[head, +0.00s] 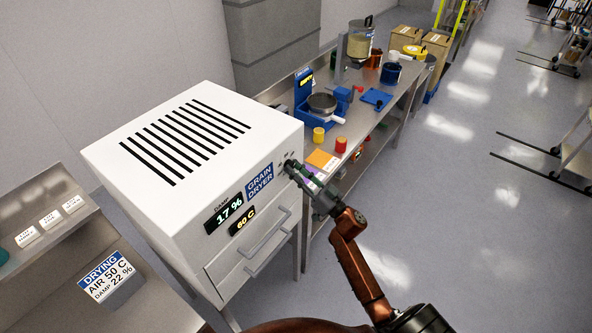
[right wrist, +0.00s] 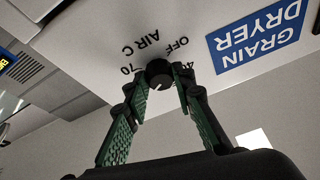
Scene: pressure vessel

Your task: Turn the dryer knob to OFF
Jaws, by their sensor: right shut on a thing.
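The white grain dryer (head: 165,215) stands at centre left in the head view, with "DAMP 17 %" and "60 C" displays on its front. The black dryer knob (right wrist: 158,72) is on its panel in the right wrist view, where the lettering is upside down. OFF, 40, 70 and AIR C are printed around it. A pale mark shows on the knob; its exact setting is hard to tell. My right gripper (head: 292,168) is at the panel's right end, its green-padded fingers shut on the knob from both sides. My left gripper is not in view.
Two drawer handles (head: 266,237) project below the displays. A metal workbench (head: 385,130) with a blue scale (head: 318,117) and small jars stands behind the dryer. A shelf with a drying sign (head: 106,277) is at lower left.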

